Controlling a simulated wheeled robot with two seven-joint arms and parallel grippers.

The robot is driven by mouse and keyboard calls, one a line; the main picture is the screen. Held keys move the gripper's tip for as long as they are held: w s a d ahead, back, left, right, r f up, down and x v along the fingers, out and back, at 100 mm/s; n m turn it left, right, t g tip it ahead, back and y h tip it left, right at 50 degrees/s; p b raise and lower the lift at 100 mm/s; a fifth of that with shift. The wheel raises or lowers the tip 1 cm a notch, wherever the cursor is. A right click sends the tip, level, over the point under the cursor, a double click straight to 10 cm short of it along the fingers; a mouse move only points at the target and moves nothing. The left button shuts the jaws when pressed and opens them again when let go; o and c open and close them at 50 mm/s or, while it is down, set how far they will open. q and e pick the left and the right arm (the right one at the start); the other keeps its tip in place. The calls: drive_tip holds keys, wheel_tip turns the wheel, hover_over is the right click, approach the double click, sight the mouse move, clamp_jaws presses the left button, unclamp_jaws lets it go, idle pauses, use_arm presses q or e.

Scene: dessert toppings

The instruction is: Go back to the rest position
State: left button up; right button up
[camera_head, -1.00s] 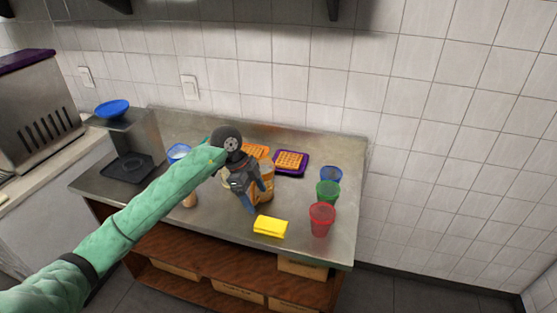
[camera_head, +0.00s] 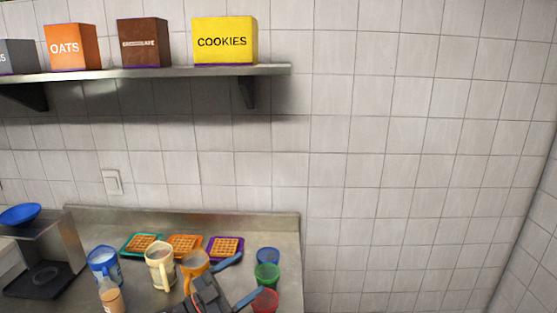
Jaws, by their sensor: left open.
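My left gripper (camera_head: 238,279) is at the bottom of the head view, above the steel counter. Its two blue-grey fingers are spread apart with nothing between them. One fingertip is near the purple waffle plate in the picture, the other overlaps the red cup. Most of my left arm is out of frame. My right gripper is not in view.
On the counter (camera_head: 72,290) are waffles on teal (camera_head: 126,247), orange and purple plates, and an orange jug (camera_head: 194,265), cream jug (camera_head: 158,270) and blue jug (camera_head: 103,262). Blue (camera_head: 268,256), green (camera_head: 266,275) and red (camera_head: 266,300) cups stand right. A shelf (camera_head: 170,72) holds boxes.

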use_arm(q)
drive_tip(key=s+a+f+n+t+y, duration=0.3)
drive_tip(key=a+f+n+y, duration=0.4)
drive_tip(key=n+y, duration=0.25)
drive_tip(key=s+a+f+n+t+y, duration=0.2)
drive_tip(key=a+f+n+y, duration=0.55)
drive_tip(key=y, duration=0.35)
drive_tip(key=s+d+f+m+g+h, duration=0.1)
drive_tip(key=s+f+g, duration=0.6)
drive_tip(key=s, duration=0.5)
drive_tip(key=s+d+f+m+g+h, duration=0.1)
drive_tip(key=s+f+g, duration=0.6)
drive_tip(key=s, duration=0.5)
wheel_tip(320, 180, down, 24)
drive_tip(key=w+d+b, duration=0.1)
drive_tip(key=w, duration=0.1)
drive_tip(key=s+f+b, duration=0.1)
drive_tip(key=s+f, duration=0.3)
drive_tip(key=f, duration=0.9)
drive_tip(key=s+f, duration=0.4)
drive_tip(key=f, duration=1)
drive_tip(key=shift+s+d+f+b, duration=0.15)
drive_tip(key=shift+d+f+b, duration=0.15)
drive_tip(key=shift+b, duration=0.1)
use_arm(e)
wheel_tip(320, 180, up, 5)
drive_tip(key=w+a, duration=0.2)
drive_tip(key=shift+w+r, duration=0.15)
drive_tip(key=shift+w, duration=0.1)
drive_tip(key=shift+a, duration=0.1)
